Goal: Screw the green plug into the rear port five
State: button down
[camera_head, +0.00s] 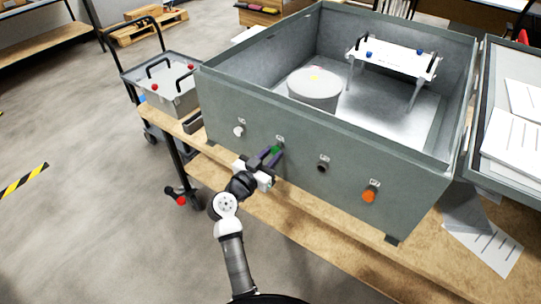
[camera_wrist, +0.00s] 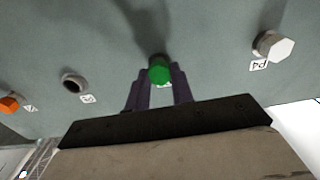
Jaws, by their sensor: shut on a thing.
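The green plug (camera_head: 275,150) is at the wall of the grey analyser box (camera_head: 300,143), between a white plug (camera_head: 238,131) and an open port (camera_head: 323,165). My gripper (camera_head: 270,155) is shut on the green plug, its dark fingers pointing at the wall. In the wrist view the green plug (camera_wrist: 159,69) shows between the fingertips, against or very close to the wall. It covers the port behind it, so I cannot tell how deep it sits. The label beside it is mostly hidden; the label by the white plug (camera_wrist: 274,46) seems to read P4.
An orange plug (camera_head: 370,193) sits in the wall to the right. The box stands on a wooden table (camera_head: 300,232). A cart (camera_head: 128,75) with a metal case (camera_head: 172,95) stands at the left. An open lid or tray with papers (camera_head: 512,140) lies at the right.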

jog(key=m, duration=0.6)
jog(key=shift+m, duration=0.3)
jog(key=m, duration=0.5)
jog(key=shift+f+b, duration=0.1)
jog(key=shift+b, duration=0.25)
jog(key=m+b, duration=0.1)
jog(key=m, duration=0.5)
jog(key=shift+f+b, duration=0.1)
jog(key=shift+b, duration=0.3)
jog(key=m+b, duration=0.2)
jog(key=m, duration=0.2)
jog(key=shift+m, duration=0.3)
jog(key=shift+m+b, duration=0.3)
jog(key=shift+m, duration=0.6)
jog(key=c, duration=1.3)
grip_release()
jog(key=shift+r, duration=0.2)
jog(key=shift+c, duration=0.2)
